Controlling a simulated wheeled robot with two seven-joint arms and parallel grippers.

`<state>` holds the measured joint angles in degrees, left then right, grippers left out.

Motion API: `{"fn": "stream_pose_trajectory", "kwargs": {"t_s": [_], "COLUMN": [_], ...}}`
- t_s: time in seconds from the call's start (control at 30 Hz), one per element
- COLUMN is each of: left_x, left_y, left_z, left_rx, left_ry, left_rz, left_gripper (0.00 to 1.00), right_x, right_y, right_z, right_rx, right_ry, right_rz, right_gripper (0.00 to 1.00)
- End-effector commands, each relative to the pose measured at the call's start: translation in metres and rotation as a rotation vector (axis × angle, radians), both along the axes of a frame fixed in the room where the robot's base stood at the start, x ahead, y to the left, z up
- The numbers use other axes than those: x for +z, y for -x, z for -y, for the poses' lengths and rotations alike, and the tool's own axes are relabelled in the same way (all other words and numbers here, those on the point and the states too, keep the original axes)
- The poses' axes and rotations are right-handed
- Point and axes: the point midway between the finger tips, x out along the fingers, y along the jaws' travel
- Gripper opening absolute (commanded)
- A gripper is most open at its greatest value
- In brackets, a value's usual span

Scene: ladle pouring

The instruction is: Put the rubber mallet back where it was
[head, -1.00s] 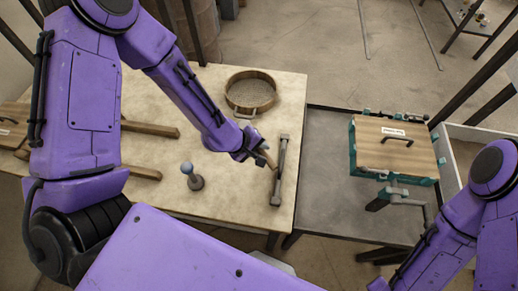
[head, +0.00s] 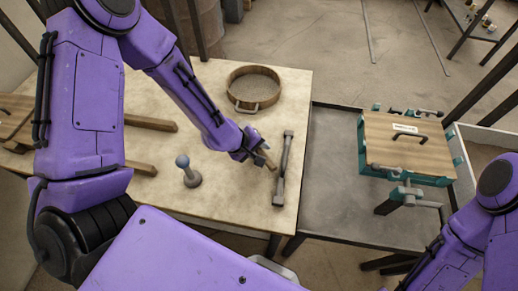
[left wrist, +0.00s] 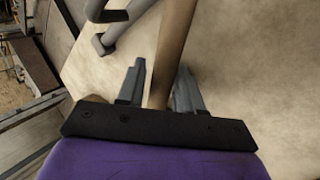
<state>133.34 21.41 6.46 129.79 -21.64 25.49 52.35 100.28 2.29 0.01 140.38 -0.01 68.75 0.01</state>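The rubber mallet shows as a brown wooden handle (head: 265,158) at my left gripper (head: 259,155), over the right part of the pale table (head: 225,205). In the left wrist view the handle (left wrist: 173,50) runs lengthwise between the two grey fingers of my left gripper (left wrist: 161,75). The fingers stand close on either side, and I take them as shut on it. The mallet's head is not clearly visible. My right arm shows at the lower right in the head view; its gripper is out of view.
A grey metal bar tool (head: 283,170) lies just right of the handle. A round sieve (head: 253,90) is behind, and a knobbed grey object (head: 189,172) stands left. A teal wood-topped box (head: 405,147) sits on the darker table (head: 345,190), whose left part is clear.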

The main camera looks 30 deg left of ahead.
Motion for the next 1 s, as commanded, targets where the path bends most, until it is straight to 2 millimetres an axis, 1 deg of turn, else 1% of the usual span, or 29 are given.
{"fn": "stream_pose_trajectory", "kwargs": {"t_s": [0.17,0.27,0.37,0.6,0.67,0.7,0.8,0.9,1.0], "left_x": [-0.001,0.007,0.023,0.074,0.084,0.093,0.100,0.104,0.104], "left_y": [0.001,0.002,0.011,0.038,0.045,0.047,0.052,0.055,0.057], "left_z": [0.000,-0.001,-0.006,-0.024,-0.027,-0.029,-0.032,-0.034,-0.036], "left_rx": [-0.002,-0.002,-0.001,0.000,0.000,-0.001,0.000,-0.002,-0.001], "left_ry": [-0.001,-0.001,0.001,0.000,0.003,0.002,0.002,0.001,0.001], "left_rz": [-0.004,-0.003,0.000,0.002,0.001,-0.006,-0.007,-0.005,-0.004], "left_gripper": [0.38,0.38,0.38,0.38,0.38,0.38,0.38,0.38,0.38], "right_x": [0.000,0.002,0.003,0.012,0.014,0.031,0.047,0.056,0.060], "right_y": [0.000,0.000,0.000,0.000,0.000,0.000,0.000,0.000,0.000], "right_z": [0.000,0.000,0.000,0.000,0.000,0.000,0.000,0.000,0.000], "right_rx": [0.000,0.000,0.000,0.000,0.000,0.000,0.000,0.000,0.000], "right_ry": [0.000,0.000,0.000,0.000,0.000,0.000,0.000,0.000,0.000], "right_rz": [0.000,0.000,0.000,0.000,0.000,0.000,0.000,0.000,0.000], "right_gripper": [0.00,0.00,0.00,0.00,0.00,0.00,0.00,0.00,0.00]}}
